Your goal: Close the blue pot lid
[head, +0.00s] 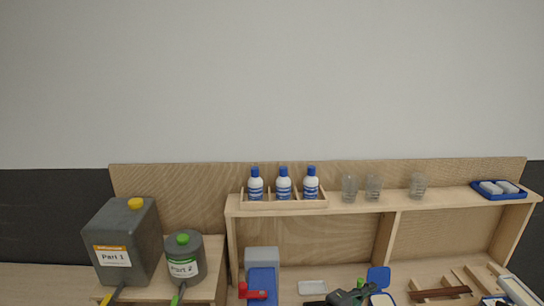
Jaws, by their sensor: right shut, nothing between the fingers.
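The blue pot (383,299) is at the bottom edge of the head view, right of centre, and is partly cut off. Its blue lid (378,276) stands raised at the back of the pot, so the pot is open. My right gripper (367,292) is dark and is shut and empty, just left of the pot and below the lid. Whether it touches the pot cannot be told. A small green thing (361,283) shows just behind the gripper. My left gripper is not in view.
A grey and blue device with a red part (252,291) stands left. A white tray (313,287) lies between it and the pot. A brown bar (440,294) lies right. Bottles (283,185) and glasses (373,188) stand on the shelf (450,202) above.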

